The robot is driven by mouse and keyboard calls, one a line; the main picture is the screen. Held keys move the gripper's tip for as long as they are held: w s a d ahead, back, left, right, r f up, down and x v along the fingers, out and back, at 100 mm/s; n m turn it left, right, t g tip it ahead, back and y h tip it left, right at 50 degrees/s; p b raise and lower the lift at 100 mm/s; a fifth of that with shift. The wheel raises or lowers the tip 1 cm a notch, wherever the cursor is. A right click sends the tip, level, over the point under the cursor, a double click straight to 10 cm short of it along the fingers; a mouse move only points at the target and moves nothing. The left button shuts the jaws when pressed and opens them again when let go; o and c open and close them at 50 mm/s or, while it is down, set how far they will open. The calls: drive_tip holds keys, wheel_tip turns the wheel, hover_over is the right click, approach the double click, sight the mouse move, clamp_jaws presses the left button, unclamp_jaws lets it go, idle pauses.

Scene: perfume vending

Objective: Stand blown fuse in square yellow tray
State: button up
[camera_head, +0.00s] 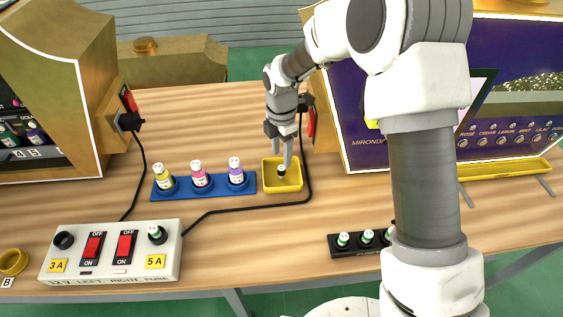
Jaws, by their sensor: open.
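The square yellow tray (268,184) sits on the wooden counter, just right of the blue bottle rack. A small fuse (281,173) with a dark body and a pale part stands in the tray, apparently upright. My gripper (281,160) points down over the tray, open, with its fingertips close to the top of the fuse. Whether a fingertip touches the fuse cannot be told.
A white fuse box (110,255) with two red switches stands front left; its 3 A holder (64,240) looks empty. A blue rack (215,183) holds three bottles. A black fuse rack (345,252) lies front right. A black cable (230,210) curves around the tray.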

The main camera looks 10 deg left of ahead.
sight(281, 168)
wheel_tip(281, 168, up, 5)
drive_tip(key=shift+f+p, duration=0.1)
drive_tip(key=shift+p, duration=0.2)
drive_tip(key=shift+s, duration=0.1)
idle(0.3)
